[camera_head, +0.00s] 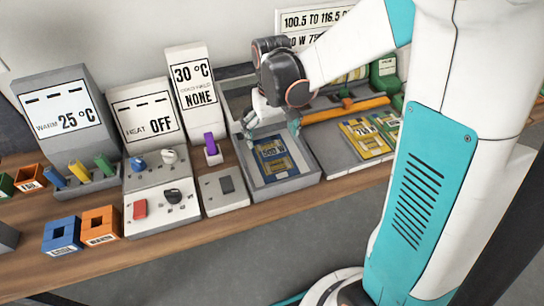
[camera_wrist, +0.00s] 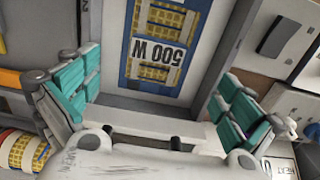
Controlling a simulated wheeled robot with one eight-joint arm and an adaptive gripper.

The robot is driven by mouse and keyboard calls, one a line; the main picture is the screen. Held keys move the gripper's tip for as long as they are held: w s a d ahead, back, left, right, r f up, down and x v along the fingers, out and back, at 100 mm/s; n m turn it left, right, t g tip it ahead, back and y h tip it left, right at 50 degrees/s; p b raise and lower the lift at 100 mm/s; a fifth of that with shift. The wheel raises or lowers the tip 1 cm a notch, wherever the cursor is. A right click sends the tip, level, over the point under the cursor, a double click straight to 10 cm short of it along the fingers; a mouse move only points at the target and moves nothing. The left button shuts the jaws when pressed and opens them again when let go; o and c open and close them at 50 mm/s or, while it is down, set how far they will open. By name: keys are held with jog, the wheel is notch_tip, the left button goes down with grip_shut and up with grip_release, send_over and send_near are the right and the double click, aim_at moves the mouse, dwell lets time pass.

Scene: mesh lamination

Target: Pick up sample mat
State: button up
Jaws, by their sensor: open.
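A blue mat (camera_head: 277,162) with yellow grid patches and a "500 W" label lies flat in a grey tray (camera_head: 288,186) in the head view. The mat also shows in the wrist view (camera_wrist: 157,35), at the top between my fingers. My gripper (camera_head: 272,132) is above the back part of this tray, its teal fingers spread apart and nothing between them. In the wrist view my gripper (camera_wrist: 152,98) has one finger on each side of the tray. Two more yellow-patterned mats (camera_head: 366,138) lie on a grey platform to the right, partly behind my arm.
An orange bar (camera_head: 346,110) lies behind the right-hand mats. Left of the tray stand a small switch box (camera_head: 224,190), a "HEAT OFF" panel (camera_head: 147,120) and a "25 °C" panel (camera_head: 60,115). Blue (camera_head: 62,235) and orange (camera_head: 101,224) blocks sit near the wooden bench's front edge.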

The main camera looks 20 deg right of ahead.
aim_at(273, 151)
jog(key=shift+s+d+f+b, duration=0.15)
jog(key=shift+f+b, duration=0.65)
jog(key=shift+f, duration=1)
jog(key=shift+s+f+b, duration=0.1)
jog(key=shift+f+b, duration=0.65)
jog(key=shift+f, duration=1)
jog(key=shift+r, duration=0.1)
jog(key=c, duration=1.5)
